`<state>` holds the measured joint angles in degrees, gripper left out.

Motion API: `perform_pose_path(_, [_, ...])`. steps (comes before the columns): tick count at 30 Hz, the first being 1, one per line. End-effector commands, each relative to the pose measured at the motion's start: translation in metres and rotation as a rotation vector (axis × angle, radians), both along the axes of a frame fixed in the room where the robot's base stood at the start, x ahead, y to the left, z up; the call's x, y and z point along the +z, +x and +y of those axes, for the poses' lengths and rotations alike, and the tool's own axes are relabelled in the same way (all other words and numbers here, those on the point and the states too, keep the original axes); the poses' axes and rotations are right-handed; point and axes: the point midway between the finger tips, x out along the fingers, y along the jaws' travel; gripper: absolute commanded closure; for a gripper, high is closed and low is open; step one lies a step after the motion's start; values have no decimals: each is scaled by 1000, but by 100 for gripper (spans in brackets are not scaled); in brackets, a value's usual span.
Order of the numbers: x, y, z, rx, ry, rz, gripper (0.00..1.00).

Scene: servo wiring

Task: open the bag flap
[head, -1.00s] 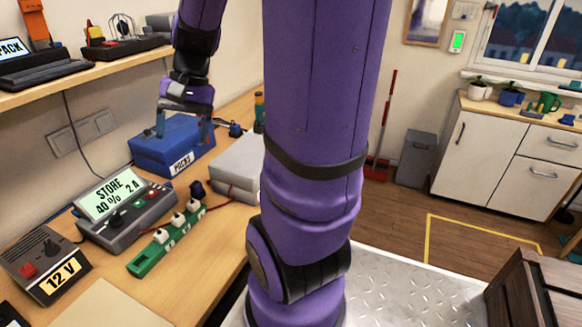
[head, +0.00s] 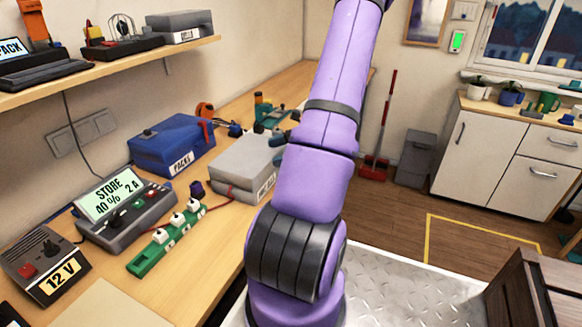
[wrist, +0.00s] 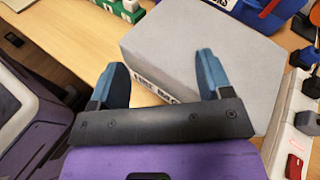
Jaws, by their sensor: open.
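The grey bag (head: 240,165) is a box-like case with a flat top and a printed label on its front side. It lies on the workbench to the right of the blue box, and its top looks closed. In the wrist view, the grey bag (wrist: 200,35) fills the middle, with its label partly hidden behind my gripper. My gripper (wrist: 162,68) is open and empty, with its two blue fingertips spread across the bag's labelled edge. I cannot tell whether they touch it. In the head view my arm hides most of my gripper.
A blue box (head: 170,146) labelled PACKS stands left of the bag. A charger (head: 125,210), a green strip (head: 165,238) with white plugs and a 12 V unit (head: 45,268) are nearer. Small tools lie behind the bag. A shelf (head: 120,62) overhangs the bench.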

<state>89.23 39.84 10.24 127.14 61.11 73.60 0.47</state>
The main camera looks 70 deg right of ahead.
Motion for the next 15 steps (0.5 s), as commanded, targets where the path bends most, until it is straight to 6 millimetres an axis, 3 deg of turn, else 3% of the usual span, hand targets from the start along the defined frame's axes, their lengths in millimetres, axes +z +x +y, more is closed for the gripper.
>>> perform_pose_path(7, [-61, -67, -52, -358, 213, -112, 28])
perform_pose_path(15, [-99, -112, -75, -579, 327, -198, 28])
